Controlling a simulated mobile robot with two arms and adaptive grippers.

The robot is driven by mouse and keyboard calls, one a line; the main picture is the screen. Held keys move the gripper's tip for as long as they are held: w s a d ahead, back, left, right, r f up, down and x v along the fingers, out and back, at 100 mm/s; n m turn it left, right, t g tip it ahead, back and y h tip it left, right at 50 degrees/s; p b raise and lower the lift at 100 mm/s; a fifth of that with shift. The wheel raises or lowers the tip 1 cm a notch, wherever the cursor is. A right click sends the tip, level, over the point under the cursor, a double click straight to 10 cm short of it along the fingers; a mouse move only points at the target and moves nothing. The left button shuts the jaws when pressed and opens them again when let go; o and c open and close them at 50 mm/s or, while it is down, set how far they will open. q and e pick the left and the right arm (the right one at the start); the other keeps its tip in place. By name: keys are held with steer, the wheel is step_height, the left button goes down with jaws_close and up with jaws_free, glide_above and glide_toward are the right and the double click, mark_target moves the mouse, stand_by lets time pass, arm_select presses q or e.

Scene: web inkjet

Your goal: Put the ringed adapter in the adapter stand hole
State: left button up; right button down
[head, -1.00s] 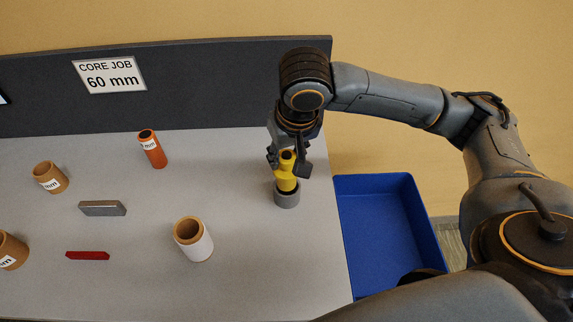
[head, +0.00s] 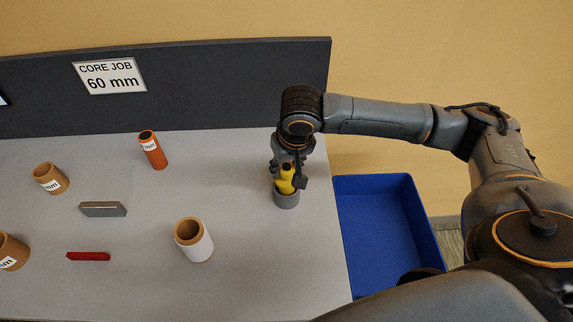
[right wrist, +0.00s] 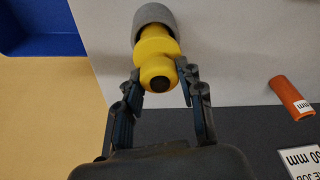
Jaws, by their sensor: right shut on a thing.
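The yellow adapter (head: 286,186) stands upright, with its lower end inside the grey round adapter stand (head: 287,201) near the table's right edge. My right gripper (head: 287,175) comes down from above and is shut on the adapter's upper part. In the right wrist view the fingers (right wrist: 160,76) lie on both sides of the yellow adapter (right wrist: 154,50), whose top has a dark hole. The grey stand (right wrist: 153,16) shows beyond it. The adapter's lower end is hidden in the stand, so I cannot tell how deep it sits. My left gripper is out of view.
A blue bin (head: 385,235) is right of the table. A white-wrapped core (head: 194,241), an orange tube (head: 153,151), brown cores (head: 50,178), a grey block (head: 103,209) and a red bar (head: 88,256) stand left. A dark panel (head: 220,90) closes the back.

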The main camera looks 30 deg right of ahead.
steer(key=shift+f, duration=0.55)
steer(key=c, duration=0.8)
jaws_free()
steer(key=shift+c, duration=0.2)
steer(key=shift+r, duration=0.1)
steer(key=shift+w+r, duration=0.1)
steer(key=shift+r, duration=0.2)
steer(key=v, duration=1.2)
steer(key=shift+r, duration=0.25)
